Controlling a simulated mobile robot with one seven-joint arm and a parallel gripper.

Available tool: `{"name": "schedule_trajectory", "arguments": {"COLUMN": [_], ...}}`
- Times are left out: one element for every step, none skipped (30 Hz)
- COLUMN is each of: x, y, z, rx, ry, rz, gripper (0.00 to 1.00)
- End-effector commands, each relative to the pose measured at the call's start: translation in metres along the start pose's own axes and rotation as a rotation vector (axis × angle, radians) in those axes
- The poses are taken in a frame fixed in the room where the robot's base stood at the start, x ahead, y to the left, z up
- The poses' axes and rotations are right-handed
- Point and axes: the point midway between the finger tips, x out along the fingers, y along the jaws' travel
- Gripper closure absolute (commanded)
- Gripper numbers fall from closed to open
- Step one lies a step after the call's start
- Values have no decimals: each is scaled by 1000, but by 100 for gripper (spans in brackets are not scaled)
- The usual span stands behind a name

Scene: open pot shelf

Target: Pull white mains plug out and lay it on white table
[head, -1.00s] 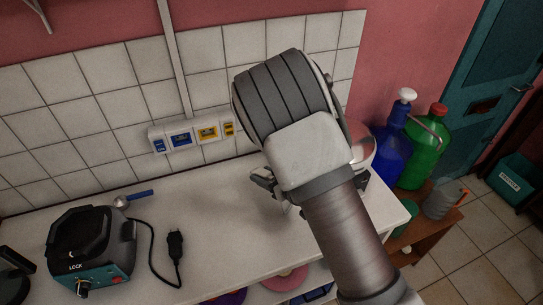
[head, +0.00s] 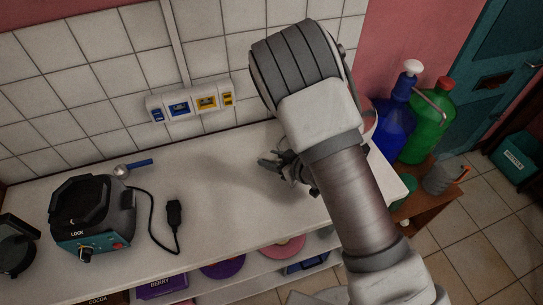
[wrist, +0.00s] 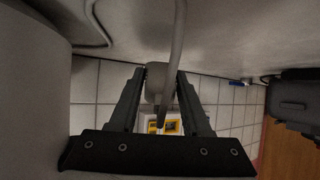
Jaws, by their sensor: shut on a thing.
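My gripper (wrist: 161,75) is shut on the white mains plug (wrist: 155,88), whose pale cable (wrist: 179,40) runs up past the fingers in the wrist view. In the head view my gripper (head: 279,163) is over the right part of the white table (head: 215,195), and my arm hides the plug there. The wall socket strip (head: 193,103) with blue and yellow outlets is to the left of the gripper. It also shows beyond the fingers in the wrist view (wrist: 172,127). The plug looks apart from the strip.
A black appliance (head: 92,213) with a black plug (head: 174,213) and a blue-handled scoop (head: 138,164) occupy the table's left. Blue (head: 394,125) and green (head: 430,125) bottles stand at the right. The table's middle is clear. A shelf with coloured items lies below the front edge.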

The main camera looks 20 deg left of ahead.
Motion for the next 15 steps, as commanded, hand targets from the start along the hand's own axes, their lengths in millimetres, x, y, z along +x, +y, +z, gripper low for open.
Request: {"name": "schedule_trajectory", "arguments": {"x": [3, 3, 3, 3, 3, 3, 3, 3, 3, 3, 3, 3, 3, 3, 3], "y": [0, 0, 0, 0, 0, 0, 0, 0, 0, 0, 0, 0, 0, 0, 0], "z": [4, 4, 5, 4, 4, 4, 4, 4, 4, 4, 4, 4, 4, 4, 4], "rx": [-1, -1, -1, -1, -1, -1, -1, -1, -1, -1, -1, -1, -1, -1, -1], "ry": [0, 1, 1, 1, 2, 2, 2, 2, 2, 2, 2, 2, 2, 2, 2], "rz": [0, 0, 1, 1, 1, 1, 1, 1, 1, 1, 1, 1, 1, 1, 1], "gripper": [100, 100, 100, 100, 100, 100, 100, 100, 100, 50, 45, 38, 32, 27, 20]}}
